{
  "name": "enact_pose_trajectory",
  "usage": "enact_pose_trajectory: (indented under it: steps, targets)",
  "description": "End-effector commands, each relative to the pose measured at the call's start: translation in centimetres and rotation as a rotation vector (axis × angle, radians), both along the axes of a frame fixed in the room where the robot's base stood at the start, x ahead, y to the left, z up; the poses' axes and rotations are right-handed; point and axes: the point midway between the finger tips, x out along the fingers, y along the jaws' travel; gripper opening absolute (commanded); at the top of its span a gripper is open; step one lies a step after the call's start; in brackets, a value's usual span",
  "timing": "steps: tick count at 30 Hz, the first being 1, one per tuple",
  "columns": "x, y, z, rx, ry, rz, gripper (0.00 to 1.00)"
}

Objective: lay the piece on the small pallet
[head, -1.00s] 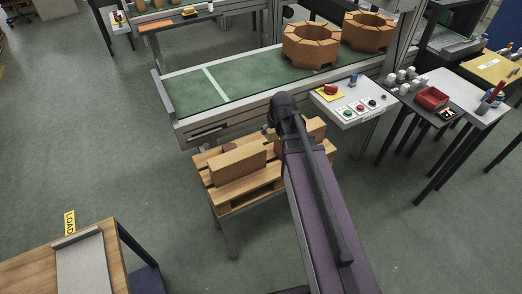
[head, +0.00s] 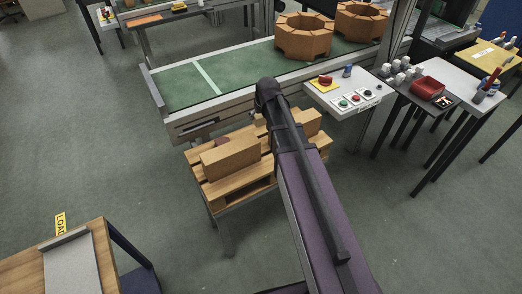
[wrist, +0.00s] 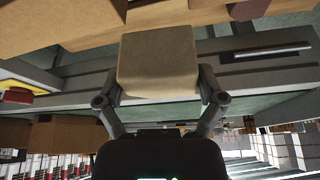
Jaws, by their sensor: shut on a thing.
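The small pallet (head: 240,188) is a low wooden slatted platform on legs in front of the conveyor. A tan brick (head: 230,157) lies on its left part and another tan block (head: 306,123) shows on its right, partly behind my arm. A dark reddish piece (head: 222,141) shows behind the left brick. In the wrist view, my gripper (wrist: 158,82) is shut on a pale tan piece (wrist: 158,58), with a finger on each side. Wooden surfaces show just beyond it.
The green conveyor (head: 183,90) runs behind the pallet and carries two brick rings (head: 303,38). A button panel (head: 345,97) juts out at right, beside a table with a red bin (head: 427,88). A wooden table (head: 98,240) stands front left. Floor between is clear.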

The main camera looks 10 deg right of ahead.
Motion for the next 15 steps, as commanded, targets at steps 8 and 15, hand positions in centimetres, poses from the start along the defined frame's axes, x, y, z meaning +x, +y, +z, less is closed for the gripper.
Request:
enact_pose_trajectory:
  steps: [8, 15]
  targets:
    - [7.3, 0.4, -4.3, 0.0, 0.0, -0.015, 0.31]
    - [9.4, 0.7, -5.3, -0.001, 0.0, -0.02, 0.31]
